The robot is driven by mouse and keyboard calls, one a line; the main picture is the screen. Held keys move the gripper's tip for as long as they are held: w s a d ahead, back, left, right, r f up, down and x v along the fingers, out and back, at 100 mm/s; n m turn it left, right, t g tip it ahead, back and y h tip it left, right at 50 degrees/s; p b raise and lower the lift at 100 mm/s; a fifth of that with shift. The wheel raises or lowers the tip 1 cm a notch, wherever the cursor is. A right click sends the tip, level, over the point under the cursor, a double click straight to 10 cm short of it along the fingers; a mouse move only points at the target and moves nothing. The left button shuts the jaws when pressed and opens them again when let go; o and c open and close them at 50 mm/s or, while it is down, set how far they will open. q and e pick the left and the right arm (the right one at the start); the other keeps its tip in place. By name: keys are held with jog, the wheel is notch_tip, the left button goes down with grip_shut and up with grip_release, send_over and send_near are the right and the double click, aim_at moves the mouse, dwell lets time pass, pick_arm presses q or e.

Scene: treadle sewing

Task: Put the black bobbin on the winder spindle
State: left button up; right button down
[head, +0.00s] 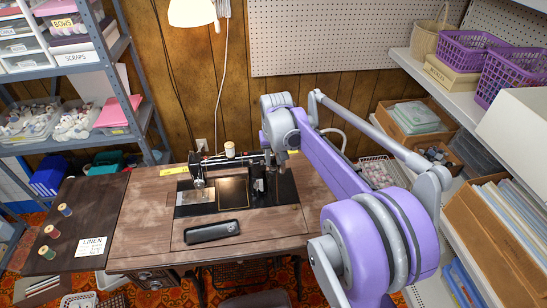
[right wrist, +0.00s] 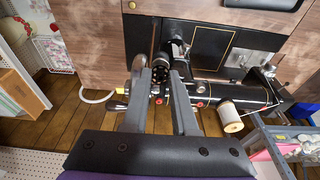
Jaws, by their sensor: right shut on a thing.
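My right gripper (right wrist: 160,68) is shut on the black bobbin (right wrist: 160,74), a small dark round piece with holes, held between the fingertips. In the head view the right gripper (head: 270,157) is at the right end of the black sewing machine (head: 236,160), largely hidden by my own wrist. In the right wrist view the machine (right wrist: 215,88) lies right behind and beside the fingers. I cannot make out the winder spindle, nor tell whether the bobbin touches it. My left gripper is not in view.
The wooden sewing table (head: 140,222) carries a dark oblong case (head: 212,232) in front of the machine. A cream thread spool (right wrist: 230,116) stands on the machine, close to the right finger. Shelves flank both sides.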

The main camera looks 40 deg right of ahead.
jog(key=shift+f, duration=0.5)
jog(key=c, duration=0.6)
grip_release()
jog(key=v, duration=1.1)
jog(key=s+a+f+n+t, duration=0.1)
jog(key=s+a+f+n, duration=0.1)
jog(key=s+a+f, duration=0.3)
jog(key=s+a+f+n+t, duration=0.1)
jog(key=s+a+f+n, duration=0.1)
jog(key=s+a+f, duration=0.3)
jog(key=s+a+f+n+t+y, duration=0.1)
jog(key=s+a+f, duration=0.4)
jog(key=s+a, duration=0.4)
jog(key=shift+s+a+n, duration=0.35)
jog(key=shift+a+n, duration=0.05)
jog(key=shift+a, duration=0.25)
